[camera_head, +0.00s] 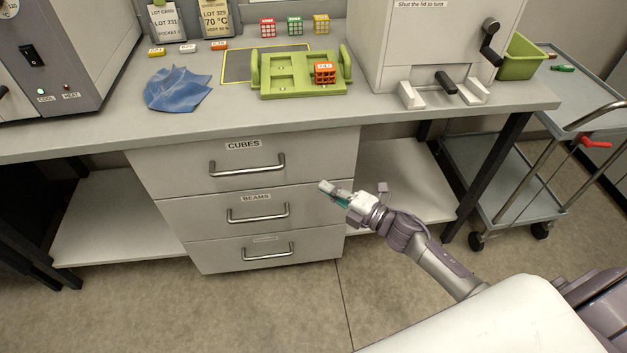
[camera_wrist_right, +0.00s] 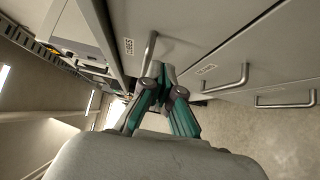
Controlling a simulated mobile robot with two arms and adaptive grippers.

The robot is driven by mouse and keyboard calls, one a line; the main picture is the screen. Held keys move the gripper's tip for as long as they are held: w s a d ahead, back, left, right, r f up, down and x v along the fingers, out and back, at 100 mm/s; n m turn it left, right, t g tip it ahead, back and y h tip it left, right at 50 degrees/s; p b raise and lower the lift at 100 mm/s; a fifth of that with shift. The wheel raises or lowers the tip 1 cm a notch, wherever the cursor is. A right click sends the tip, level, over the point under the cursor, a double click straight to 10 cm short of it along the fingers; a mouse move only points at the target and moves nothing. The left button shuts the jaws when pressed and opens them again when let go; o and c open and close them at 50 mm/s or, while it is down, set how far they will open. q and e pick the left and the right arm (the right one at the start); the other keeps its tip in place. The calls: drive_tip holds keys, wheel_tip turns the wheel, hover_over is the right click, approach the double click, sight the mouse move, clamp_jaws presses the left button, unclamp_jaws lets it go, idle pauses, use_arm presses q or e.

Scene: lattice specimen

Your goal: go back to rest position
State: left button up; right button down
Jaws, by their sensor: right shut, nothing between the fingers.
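My right gripper (camera_head: 334,193) is in front of the drawer unit, near the right edge of the drawer labelled BEAMS. Its fingers are shut and empty. The right wrist view also shows the gripper (camera_wrist_right: 160,80), with its fingers meeting in front of the drawer fronts. My left gripper is not in either view. The drawers labelled CUBES (camera_head: 301,150) and BEAMS (camera_head: 309,200) look shut, as does the lowest drawer (camera_head: 315,245).
A green tray (camera_head: 275,88) holding an orange lattice cube (camera_head: 325,72) sits on the bench (camera_head: 230,123). A blue cloth (camera_head: 177,90) lies to its left. A cranked machine (camera_head: 430,45) stands right. A cart (camera_head: 590,118) stands beside the bench. Floor in front is clear.

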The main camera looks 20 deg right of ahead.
drive_tip(key=s+d+f+m+g+h+p, duration=0.2)
drive_tip(key=s+d+f+m+g+h, duration=0.15)
drive_tip(key=s+f+m, duration=0.65)
drive_tip(key=s+d+f+m+g+h+p, duration=0.2)
drive_tip(key=s+d+f+m+h+p, duration=0.25)
drive_tip(key=f, duration=1.05)
drive_tip(key=s+a+f+m+g, duration=0.2)
drive_tip(key=s+f+g, duration=0.1)
drive_tip(key=s, duration=0.7)
drive_tip(key=s+a+f+m+g+h+p, duration=0.1)
drive_tip(key=s+f, duration=0.4)
drive_tip(key=s, duration=0.6)
drive_tip(key=s+a+f+m+g, duration=0.3)
drive_tip(key=s+a+m+g, duration=0.1)
drive_tip(key=s, duration=0.7)
drive_tip(key=shift+a+f+g+h, duration=0.3)
drive_tip(key=shift+a+f+g, duration=0.05)
drive_tip(key=shift+f, duration=0.05)
drive_tip(key=shift+m, duration=0.25)
